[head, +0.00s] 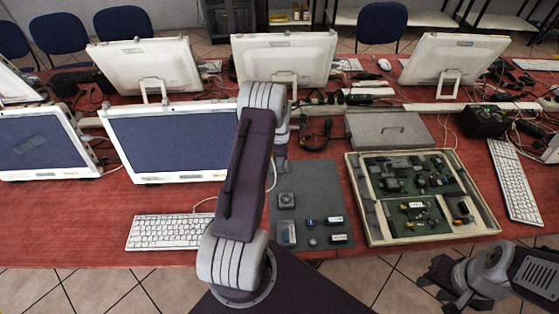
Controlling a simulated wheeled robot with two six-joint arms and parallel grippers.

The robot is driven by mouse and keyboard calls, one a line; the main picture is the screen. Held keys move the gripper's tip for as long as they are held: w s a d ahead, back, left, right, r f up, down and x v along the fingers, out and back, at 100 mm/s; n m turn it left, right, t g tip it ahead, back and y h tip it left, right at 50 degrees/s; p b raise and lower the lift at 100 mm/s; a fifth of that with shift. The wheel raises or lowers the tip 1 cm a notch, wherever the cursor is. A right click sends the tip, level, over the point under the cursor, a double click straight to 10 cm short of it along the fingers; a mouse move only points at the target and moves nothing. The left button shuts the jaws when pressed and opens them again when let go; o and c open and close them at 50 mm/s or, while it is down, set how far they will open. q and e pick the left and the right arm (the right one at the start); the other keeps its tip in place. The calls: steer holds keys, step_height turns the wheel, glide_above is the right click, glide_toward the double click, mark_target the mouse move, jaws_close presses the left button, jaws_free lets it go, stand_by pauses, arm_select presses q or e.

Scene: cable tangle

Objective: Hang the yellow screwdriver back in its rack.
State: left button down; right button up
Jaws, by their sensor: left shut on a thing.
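I cannot make out the yellow screwdriver or its rack in the head view. My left arm reaches forward over the table. Its wrist end, with my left gripper (281,163), points down at the back edge of the grey mat (312,180). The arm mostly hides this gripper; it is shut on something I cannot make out. My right gripper (434,284) is at the lower right, in front of the table edge. Its dark fingers look apart, and nothing shows between them.
An open case of circuit boards (362,212) lies right of the mat, with a grey lid (389,131) behind it. Small parts lie on the mat. Keyboards (170,232), monitors (285,58) and loose dark cables (318,135) crowd the red table (80,230).

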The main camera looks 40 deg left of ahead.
arm_select(q)
steer(key=shift+f, duration=0.2)
steer(key=c, duration=1.3)
jaws_free()
steer(key=shift+c, duration=0.2)
step_height(320, 180, up, 9)
steer(key=shift+r, duration=0.1)
